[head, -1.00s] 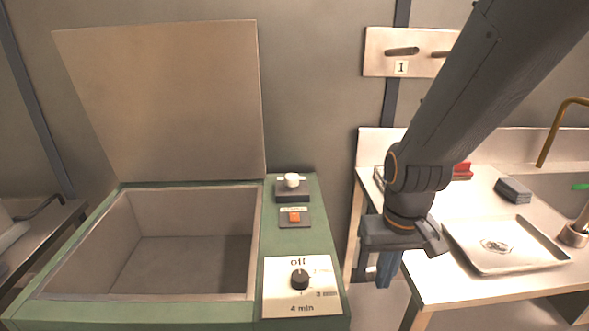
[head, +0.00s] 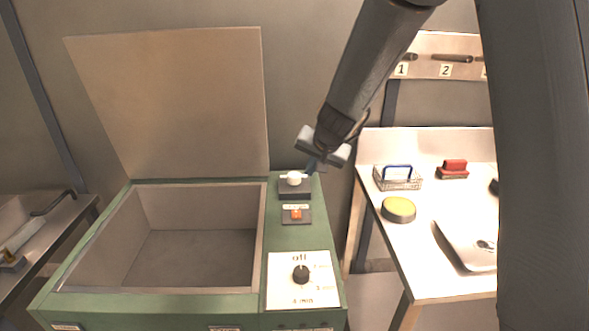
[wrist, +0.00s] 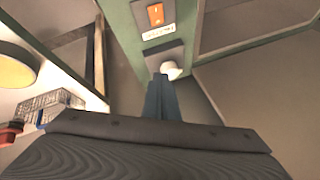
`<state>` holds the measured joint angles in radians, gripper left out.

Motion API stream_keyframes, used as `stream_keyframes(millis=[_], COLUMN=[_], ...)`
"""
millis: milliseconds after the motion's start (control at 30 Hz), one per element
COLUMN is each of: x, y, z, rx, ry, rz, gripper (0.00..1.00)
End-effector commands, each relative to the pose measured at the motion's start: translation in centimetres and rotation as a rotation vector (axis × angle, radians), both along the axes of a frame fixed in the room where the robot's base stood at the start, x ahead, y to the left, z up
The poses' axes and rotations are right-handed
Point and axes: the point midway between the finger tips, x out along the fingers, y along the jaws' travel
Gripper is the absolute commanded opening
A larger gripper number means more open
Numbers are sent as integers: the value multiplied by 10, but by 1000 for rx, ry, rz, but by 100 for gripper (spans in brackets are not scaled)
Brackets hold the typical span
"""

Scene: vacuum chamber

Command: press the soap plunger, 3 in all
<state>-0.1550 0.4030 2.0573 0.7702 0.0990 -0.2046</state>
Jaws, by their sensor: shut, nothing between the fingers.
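A white knob with a small crossbar (head: 294,178) stands on a dark square base (head: 295,191) at the back of the green machine's right panel. It is the only plunger-like part I see. It also shows in the wrist view as a white cap (wrist: 170,69). My gripper (head: 311,166) is just right of the knob and slightly above it, its blue fingers closed together and empty. In the wrist view the fingertips (wrist: 160,79) overlap the knob's near edge; I cannot tell whether they touch it.
An orange switch (head: 296,214) and a dial (head: 301,274) lie nearer on the panel. The machine's basin (head: 190,256) stands open and empty, its lid (head: 170,104) raised. The right table holds a wire basket (head: 397,180), a yellow-topped round tin (head: 398,208) and a red-handled block (head: 453,169).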

Motion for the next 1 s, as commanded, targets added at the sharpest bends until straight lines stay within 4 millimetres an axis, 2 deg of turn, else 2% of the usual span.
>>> stream_keyframes(millis=[33, 100, 200, 300, 467, 1000], x=[24, 53, 85, 103, 112, 112], y=[11, 22, 33, 40, 42, 42], z=[11, 20, 30, 35, 37, 29], rx=[23, 52, 84, 105, 114, 114], ry=[-35, -81, -130, -156, -169, -168], rz=[-41, -105, -185, -236, -267, -266], gripper=[0, 0, 0, 0, 0, 0])
